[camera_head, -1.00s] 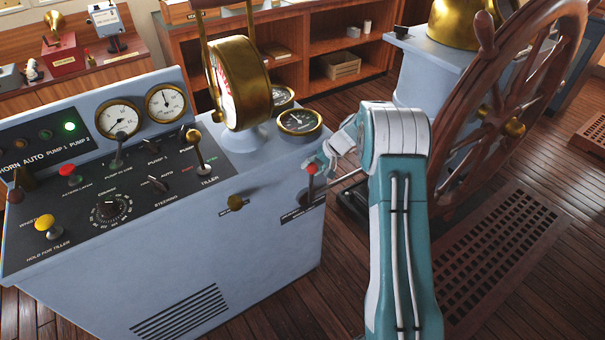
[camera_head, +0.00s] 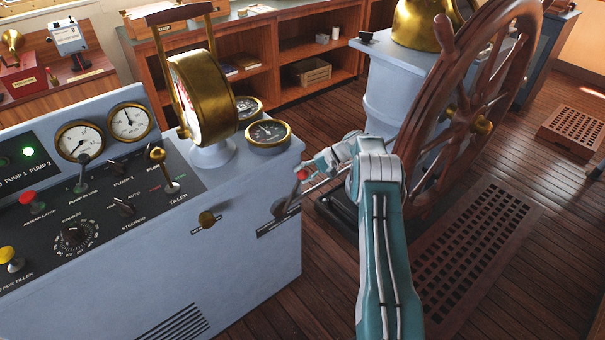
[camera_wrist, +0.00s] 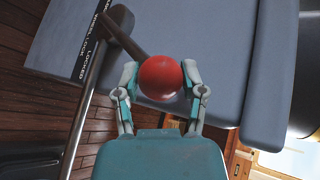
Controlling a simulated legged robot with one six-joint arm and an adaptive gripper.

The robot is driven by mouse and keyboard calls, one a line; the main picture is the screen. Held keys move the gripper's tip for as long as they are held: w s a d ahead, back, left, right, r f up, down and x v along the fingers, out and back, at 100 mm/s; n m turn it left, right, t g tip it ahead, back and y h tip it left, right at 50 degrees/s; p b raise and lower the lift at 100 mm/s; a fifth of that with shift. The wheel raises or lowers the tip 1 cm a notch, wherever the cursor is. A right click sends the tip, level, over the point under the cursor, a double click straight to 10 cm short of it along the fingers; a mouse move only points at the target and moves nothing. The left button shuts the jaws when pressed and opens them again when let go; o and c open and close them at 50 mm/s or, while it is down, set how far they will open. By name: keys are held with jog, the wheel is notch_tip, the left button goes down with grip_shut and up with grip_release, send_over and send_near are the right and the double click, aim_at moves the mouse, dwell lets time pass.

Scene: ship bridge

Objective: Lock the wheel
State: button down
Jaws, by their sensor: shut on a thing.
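The wheel lock lever has a red ball knob (camera_head: 302,174) and sits on the right end of the grey-blue console. It tilts to the right, away from its pivot by the label plate (camera_head: 275,225). My gripper (camera_head: 306,170) is at the knob. In the wrist view, the fingers of my gripper (camera_wrist: 160,90) are closed on either side of the red knob (camera_wrist: 160,76). The label plate (camera_wrist: 95,40) there reads "LOCKED" at its near end. The wooden ship's wheel (camera_head: 408,150) stands to the right of my arm.
A brass telegraph (camera_head: 205,95) and gauges (camera_head: 268,133) stand on the console (camera_head: 240,260). A metal rod (camera_wrist: 84,115) runs beside the lever. Floor grating (camera_head: 470,260) lies beneath the wheel.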

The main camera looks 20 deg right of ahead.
jog(key=shift+s+f, duration=0.15)
jog(key=shift+f, duration=0.2)
jog(key=shift+c, duration=0.8)
grip_release()
jog(key=shift+d+r, duration=0.1)
jog(key=shift+d, duration=0.05)
jog(key=shift+d+r, duration=0.2)
jog(key=shift+d, duration=0.1)
jog(key=v, duration=1.1)
jog(key=shift+d, duration=0.2)
jog(key=shift+f, duration=0.1)
